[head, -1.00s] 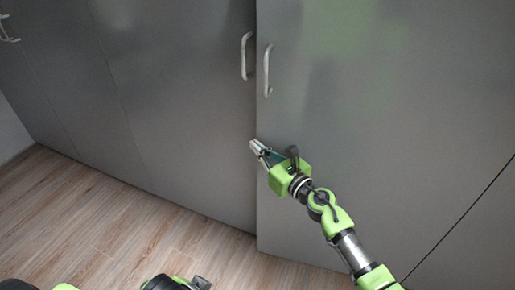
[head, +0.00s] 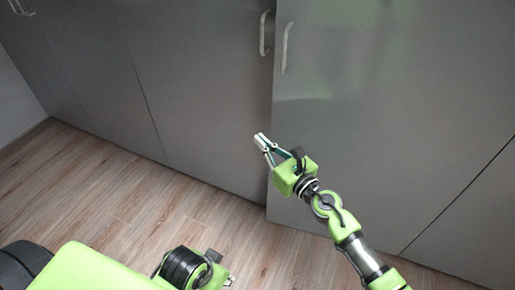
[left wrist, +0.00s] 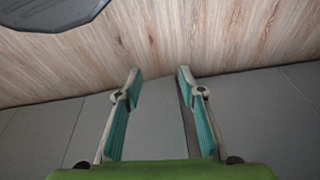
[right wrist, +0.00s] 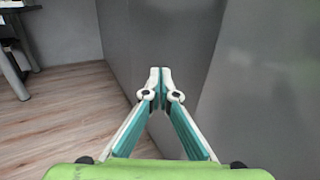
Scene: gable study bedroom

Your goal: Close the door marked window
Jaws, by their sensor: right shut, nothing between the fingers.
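Tall grey cabinet doors fill the head view, and I can read no marking on any of them. The right-hand door (head: 390,110) has a bar handle (head: 286,48) near its left edge. That edge seems to stand slightly proud of the neighbouring left door (head: 200,90), which has its own handle (head: 264,33). My right gripper (head: 261,138) is shut and empty, below the handles and in front of the seam. In the right wrist view its fingertips (right wrist: 160,72) meet beside a grey panel. My left gripper (left wrist: 160,74) is open and empty, above floor and grey panels.
Wood floor (head: 130,205) lies clear in front of the cabinets. Another handle (head: 20,8) shows at the far upper left. In the right wrist view a dark table leg (right wrist: 14,72) stands at the left, by a pale wall.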

